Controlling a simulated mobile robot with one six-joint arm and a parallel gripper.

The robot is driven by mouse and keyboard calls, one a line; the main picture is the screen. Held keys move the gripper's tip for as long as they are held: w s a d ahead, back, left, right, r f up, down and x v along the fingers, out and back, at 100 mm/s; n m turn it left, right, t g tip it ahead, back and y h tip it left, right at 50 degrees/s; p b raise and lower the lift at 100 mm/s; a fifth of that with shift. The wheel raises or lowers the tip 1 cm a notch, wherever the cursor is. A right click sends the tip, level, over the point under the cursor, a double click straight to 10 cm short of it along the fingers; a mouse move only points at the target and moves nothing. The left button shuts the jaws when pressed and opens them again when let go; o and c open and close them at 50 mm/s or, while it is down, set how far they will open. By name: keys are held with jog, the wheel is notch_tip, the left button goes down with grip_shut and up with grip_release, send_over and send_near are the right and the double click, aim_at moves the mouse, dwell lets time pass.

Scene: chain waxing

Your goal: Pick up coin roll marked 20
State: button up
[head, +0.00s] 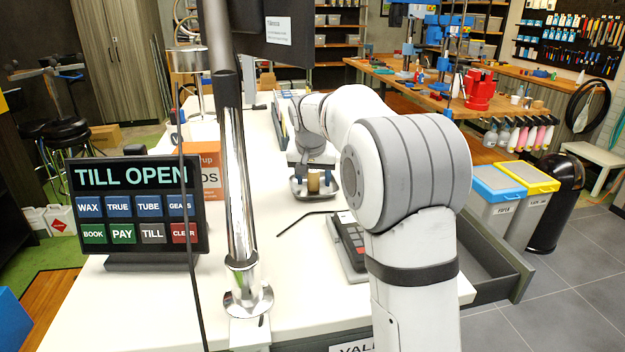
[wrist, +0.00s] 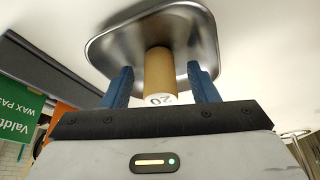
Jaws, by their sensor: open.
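The coin roll marked 20 (wrist: 158,75) is a tan cylinder with a pale end that reads 20. It stands in a shiny metal tray (wrist: 112,50) and sits between the two blue fingers of my gripper (wrist: 160,88) in the wrist view. The fingers are open, with a gap on each side of the roll. In the head view, the roll (head: 313,181) shows small in the tray (head: 299,193) on the white counter, with my gripper (head: 313,173) over it. The fingers are partly hidden there by the wrist.
A till screen reading TILL OPEN (head: 135,205) stands at the left of the counter (head: 270,265). A chrome post (head: 237,170) rises in front. A card terminal (head: 348,243) lies right of a thin black rod (head: 300,217). An open drawer (head: 490,260) juts out at the right.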

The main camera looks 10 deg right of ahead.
jog(key=shift+c, duration=0.3)
jog(key=c, duration=1.1)
jog(key=shift+r, duration=0.15)
